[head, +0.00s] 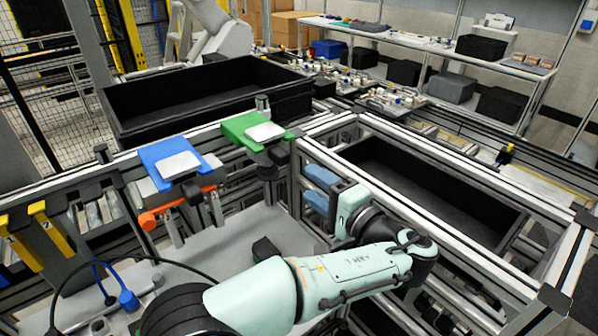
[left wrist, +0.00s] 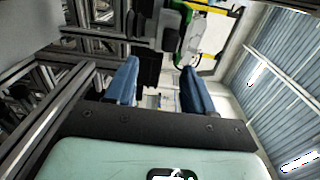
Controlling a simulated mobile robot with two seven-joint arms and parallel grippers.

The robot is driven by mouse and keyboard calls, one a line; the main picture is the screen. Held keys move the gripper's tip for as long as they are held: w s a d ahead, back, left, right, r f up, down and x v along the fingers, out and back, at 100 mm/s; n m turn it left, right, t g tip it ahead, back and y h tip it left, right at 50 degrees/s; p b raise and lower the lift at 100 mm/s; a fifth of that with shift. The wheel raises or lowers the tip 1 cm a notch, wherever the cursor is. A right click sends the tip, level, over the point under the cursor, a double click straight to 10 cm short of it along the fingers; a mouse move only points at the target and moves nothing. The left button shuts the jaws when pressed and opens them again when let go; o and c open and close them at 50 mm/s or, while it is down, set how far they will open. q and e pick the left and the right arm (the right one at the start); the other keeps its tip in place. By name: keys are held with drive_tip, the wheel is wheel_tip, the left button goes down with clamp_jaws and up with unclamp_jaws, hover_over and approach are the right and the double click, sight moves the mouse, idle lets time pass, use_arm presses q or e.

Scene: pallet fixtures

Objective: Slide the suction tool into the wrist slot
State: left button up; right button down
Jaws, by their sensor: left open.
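My left gripper (head: 318,189) has blue fingers and is open and empty beside the metal frame, to the right of the green holder. Both fingers stand apart in the left wrist view (left wrist: 160,88). A green holder (head: 238,128) with a white plate sits on the frame. A black part (head: 268,170) hangs below it, and a grey cylinder (head: 262,104) stands behind it. A blue holder (head: 154,160) with a white plate is to its left, above an orange tool-like part (head: 176,206). I cannot tell for certain which part is the suction tool or the wrist slot. My right gripper is out of view.
A large black bin (head: 125,132) stands behind the holders. Another black bin (head: 440,186) lies inside the frame at right. Aluminium rails (head: 380,205) run close by my left gripper. A blue connector (head: 128,300) with a cable is at lower left.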

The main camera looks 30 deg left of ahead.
sight(285, 160)
use_arm(q)
drive_tip(key=shift+n, duration=0.3)
drive_tip(key=shift+s+r+x, duration=0.1)
drive_tip(key=shift+r+x, duration=0.15)
drive_tip(key=shift+x, duration=1.25)
drive_tip(key=shift+s+r+x, duration=0.1)
drive_tip(key=shift+r+x, duration=0.2)
drive_tip(key=shift+x, duration=1.2)
drive_tip(key=shift+s+r+x, duration=0.1)
drive_tip(key=shift+r+x, duration=0.15)
drive_tip(key=shift+x, duration=1.25)
drive_tip(key=shift+a, duration=0.15)
clamp_jaws()
drive_tip(key=shift+r, duration=0.1)
drive_tip(key=v, duration=0.8)
drive_tip(key=shift+d, duration=0.25)
drive_tip(key=shift+f, duration=0.25)
